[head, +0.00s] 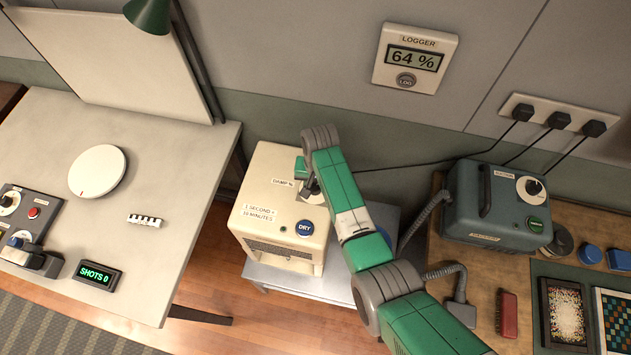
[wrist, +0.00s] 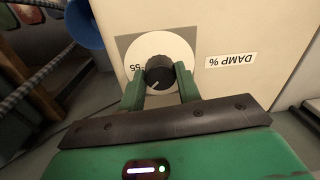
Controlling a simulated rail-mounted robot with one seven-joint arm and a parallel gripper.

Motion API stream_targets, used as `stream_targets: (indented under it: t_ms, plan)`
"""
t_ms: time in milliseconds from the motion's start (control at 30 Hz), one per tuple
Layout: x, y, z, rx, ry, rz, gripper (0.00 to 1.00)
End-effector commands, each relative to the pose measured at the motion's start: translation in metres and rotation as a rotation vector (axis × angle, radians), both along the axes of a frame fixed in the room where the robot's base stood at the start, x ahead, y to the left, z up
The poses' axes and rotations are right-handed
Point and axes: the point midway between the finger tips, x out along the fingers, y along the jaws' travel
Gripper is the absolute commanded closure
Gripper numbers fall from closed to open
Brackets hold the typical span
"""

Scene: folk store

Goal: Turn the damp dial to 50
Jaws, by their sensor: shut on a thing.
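The damp dial is a black ridged knob (wrist: 160,76) on a pale round scale in the wrist view, where a "55" mark shows upside down beside it. It is on the cream box (head: 262,237), whose label (wrist: 231,60) reads "DAMP %". My gripper (wrist: 160,85) has its two green fingers on either side of the knob, shut on it. The knob's white pointer line points to the lower left in the wrist view. In the head view my arm and gripper hide most of the dial.
The box's front has a blue DRY button (head: 305,229). A wall logger (head: 415,58) reads 64 %. A teal suction unit (head: 496,207) stands on the right bench. The left table (head: 165,185) holds a white turntable (head: 97,171).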

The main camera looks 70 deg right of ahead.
Motion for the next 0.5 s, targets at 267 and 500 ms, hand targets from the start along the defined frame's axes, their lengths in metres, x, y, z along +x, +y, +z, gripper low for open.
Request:
stream_targets:
  t_ms: [267,500]
  plan:
    - [0.0002,-0.0005,0.0004,-0.001,-0.001,-0.012,0.89]
    - [0.0002,-0.0006,0.0005,-0.001,-0.001,-0.011,0.61]
